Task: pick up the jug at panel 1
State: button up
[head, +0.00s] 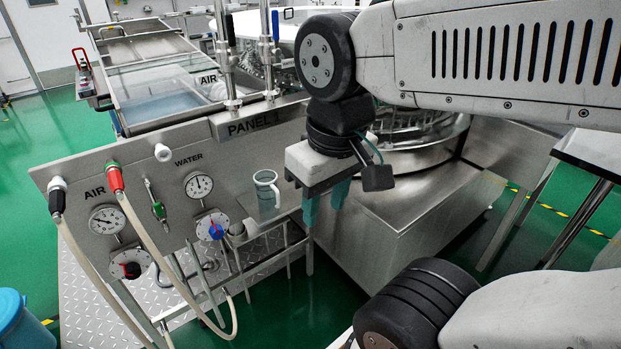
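The jug (265,192) is a small, clear, greenish vessel with a pale rim and a handle on its right. It stands upright in front of the steel panel (140,185), below the "PANEL" sign (265,119). It appears to rest on a ledge at the panel's right end. My gripper (325,203) points down with two teal fingers, spread apart and empty. In the picture it is to the right of the jug, with a visible gap between them. The fingertips are not touching anything that I can see.
The panel carries gauges (198,185), valves and hoses (150,255) left of the jug. A metal rail frame (265,262) stands below it. A large steel washer base (395,215) is behind and right of my gripper. A blue bin (22,325) is at lower left.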

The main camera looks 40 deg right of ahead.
aim_at(268, 195)
jog(key=z, duration=0.4)
jog(key=k, duration=1.3)
jog(key=u, duration=0.7)
jog(key=i, duration=1.2)
jog(key=z, duration=0.65)
jog(key=i, duration=0.35)
jog(key=z, duration=0.35)
